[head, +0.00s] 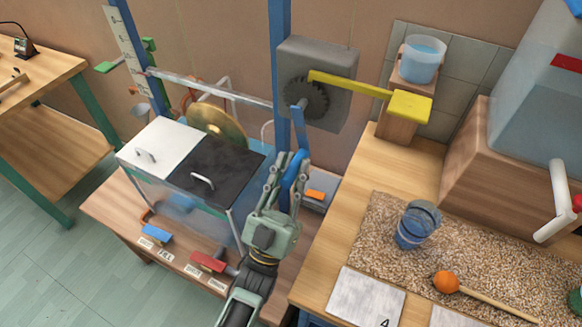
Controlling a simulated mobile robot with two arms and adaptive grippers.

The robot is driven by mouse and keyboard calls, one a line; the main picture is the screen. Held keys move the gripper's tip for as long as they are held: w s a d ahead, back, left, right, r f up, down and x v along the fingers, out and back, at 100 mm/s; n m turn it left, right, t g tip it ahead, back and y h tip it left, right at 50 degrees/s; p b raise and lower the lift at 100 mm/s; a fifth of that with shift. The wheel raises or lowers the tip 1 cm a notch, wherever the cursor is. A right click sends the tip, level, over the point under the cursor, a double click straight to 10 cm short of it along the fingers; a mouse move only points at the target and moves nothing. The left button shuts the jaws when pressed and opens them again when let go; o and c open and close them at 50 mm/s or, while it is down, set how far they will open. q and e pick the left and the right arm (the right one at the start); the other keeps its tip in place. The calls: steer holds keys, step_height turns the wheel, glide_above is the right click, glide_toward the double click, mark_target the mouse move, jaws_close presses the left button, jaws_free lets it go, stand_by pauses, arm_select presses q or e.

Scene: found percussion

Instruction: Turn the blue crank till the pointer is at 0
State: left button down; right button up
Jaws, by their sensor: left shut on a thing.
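The blue crank (297,125) hangs down from the dark toothed wheel on the front of a grey box (335,65). My left gripper (288,166) has its fingers around the crank's blue handle (294,170) and is shut on it. The fingers hide part of the handle. A white upright scale (122,32) stands at the upper left, its marks too small to read surely. A green piece (106,67), perhaps the pointer, sticks out left near the scale's lower part. I cannot tell which mark it is at. My right gripper is not in view.
A yellow bar (410,105) juts right from the grey box. A gold disc (217,122) and a tank with white (160,140) and black lids stand left of my gripper.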

arm_select(q)
steer(key=shift+s+d+r, duration=0.15)
steer(key=shift+s+d, duration=0.05)
steer(key=shift+d, duration=0.2)
steer(key=shift+s+d+r, duration=0.25)
steer(key=shift+d+r, duration=0.1)
steer(key=shift+d, duration=0.3)
steer(key=c, duration=2)
jaws_free()
steer(key=o, duration=0.4)
steer(key=shift+s+d, duration=0.1)
steer(key=shift+d, duration=0.1)
steer(key=shift+a+f, duration=0.15)
steer(key=shift+a, duration=0.05)
steer(key=v, duration=1.1)
steer(key=shift+s+a+f, duration=0.15)
steer(key=shift+s+f, duration=0.1)
steer(key=shift+f, duration=0.05)
